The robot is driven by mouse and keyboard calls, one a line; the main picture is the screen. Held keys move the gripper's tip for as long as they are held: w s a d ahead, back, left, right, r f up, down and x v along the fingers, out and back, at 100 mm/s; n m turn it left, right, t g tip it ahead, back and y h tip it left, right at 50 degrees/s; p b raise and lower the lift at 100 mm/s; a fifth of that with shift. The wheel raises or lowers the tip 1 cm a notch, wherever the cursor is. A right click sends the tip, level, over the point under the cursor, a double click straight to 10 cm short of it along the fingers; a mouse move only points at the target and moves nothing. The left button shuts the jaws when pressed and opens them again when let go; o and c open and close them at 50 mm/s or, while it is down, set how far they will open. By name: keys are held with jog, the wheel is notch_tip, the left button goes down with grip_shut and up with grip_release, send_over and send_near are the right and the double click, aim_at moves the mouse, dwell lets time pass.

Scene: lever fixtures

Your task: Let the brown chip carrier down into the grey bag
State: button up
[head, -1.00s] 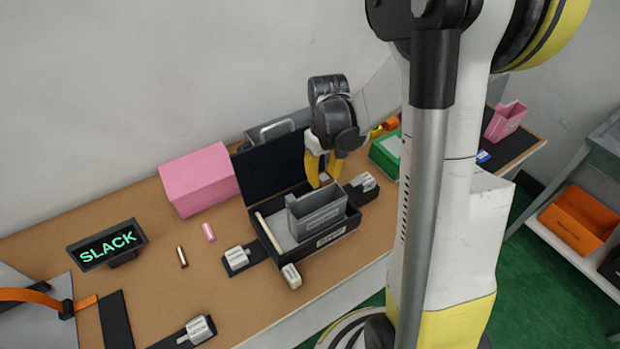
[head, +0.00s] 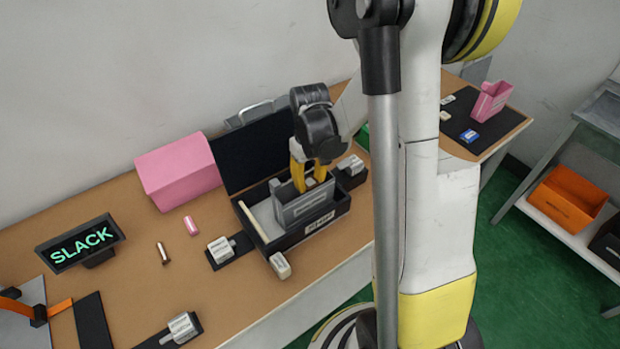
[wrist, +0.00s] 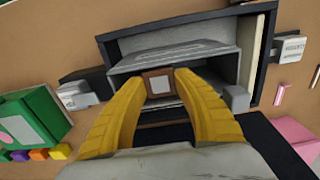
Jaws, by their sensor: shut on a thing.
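My gripper (head: 308,184) has its yellow fingers down at the mouth of the grey bag (head: 308,212). In the wrist view its fingertips (wrist: 160,84) are shut on the brown chip carrier (wrist: 160,86), a small brown square with a pale centre. The carrier shows against the inside of the bag, which also shows in the wrist view (wrist: 175,60). In the head view the fingers mostly hide the carrier. I cannot tell whether it touches the bag's floor. The bag stands upright in an open black case (head: 322,229).
The case's raised lid (head: 240,158) stands behind. A cream rod (head: 254,222) lies left of the bag in the case. A pink box (head: 178,172) and a SLACK sign (head: 80,243) stand left. White-labelled fittings (head: 221,249) flank the case.

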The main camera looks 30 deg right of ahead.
jog(key=shift+f+b, duration=2.7)
jog(key=shift+f, duration=1.4)
jog(key=o, duration=0.9)
jog(key=shift+o, duration=0.2)
notch_tip(320, 180, up, 12)
jog(key=shift+r, duration=0.1)
jog(key=s+a+r+t, duration=0.7)
jog(key=s+a+r, duration=0.2)
jog(key=s+a, duration=0.2)
jog(key=shift+a, duration=1.25)
